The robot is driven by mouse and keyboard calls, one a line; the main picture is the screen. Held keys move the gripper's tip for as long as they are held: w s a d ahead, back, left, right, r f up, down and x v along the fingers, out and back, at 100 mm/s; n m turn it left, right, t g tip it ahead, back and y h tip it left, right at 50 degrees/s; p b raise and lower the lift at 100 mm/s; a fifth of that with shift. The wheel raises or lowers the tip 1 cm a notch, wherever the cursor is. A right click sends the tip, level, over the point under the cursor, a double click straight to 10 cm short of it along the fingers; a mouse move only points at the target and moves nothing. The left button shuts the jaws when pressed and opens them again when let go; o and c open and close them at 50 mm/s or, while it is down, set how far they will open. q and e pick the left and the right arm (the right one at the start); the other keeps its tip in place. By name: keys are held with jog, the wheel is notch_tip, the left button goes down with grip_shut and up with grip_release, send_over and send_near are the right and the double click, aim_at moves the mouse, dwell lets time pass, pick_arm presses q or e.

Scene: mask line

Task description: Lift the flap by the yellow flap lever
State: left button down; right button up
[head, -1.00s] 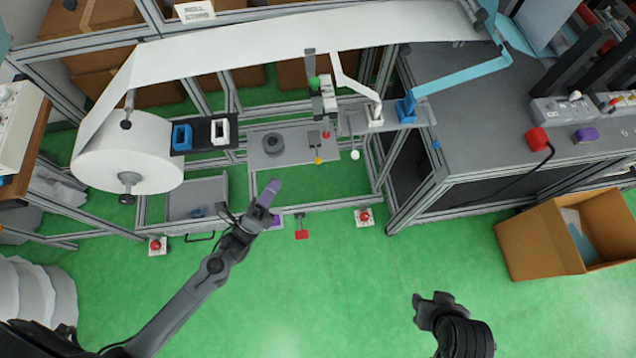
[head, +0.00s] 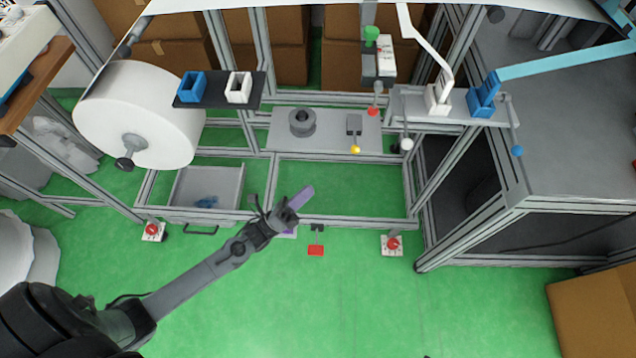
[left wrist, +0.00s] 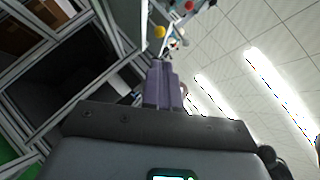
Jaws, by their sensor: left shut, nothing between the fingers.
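The yellow flap lever (head: 355,149) is a small yellow knob on a dark arm, at the right part of a grey plate (head: 282,142) in the frame. My left gripper (head: 308,190) has purple fingers and is shut and empty. In the head view it is in front of and below the lever, to its left, and apart from it. In the left wrist view the shut purple fingers (left wrist: 165,72) point up the picture, and a yellow knob (left wrist: 159,32) shows just beyond their tips. Which part of the plate is the flap I cannot tell. My right gripper is out of view.
A red knob (head: 373,111) stands close behind the yellow one, and a white ball knob (head: 407,144) hangs to its right. A grey disc (head: 302,121) sits on the plate. Frame rails (head: 350,222) run below. The open bay between plate and front rail is clear.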

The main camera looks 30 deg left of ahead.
pick_arm(q)
jog(key=b+x, duration=0.2)
jog(key=x, duration=1.1)
jog(key=shift+d+r, duration=0.1)
jog(key=shift+r, duration=0.05)
jog(key=w+a+r+n+g+y+p, duration=0.1)
jog(key=r+n+p, duration=0.4)
jog(key=p, duration=0.9)
jog(key=w+a+r+n+g+y+p, duration=0.2)
jog(key=w+r+n+g+y+p, duration=0.2)
jog(key=r+p, duration=0.4)
jog(key=shift+w+n+y+p, duration=0.2)
jog(key=shift+n+y+p, duration=0.6)
jog(key=shift+p, duration=2.2)
jog(key=shift+r, duration=0.1)
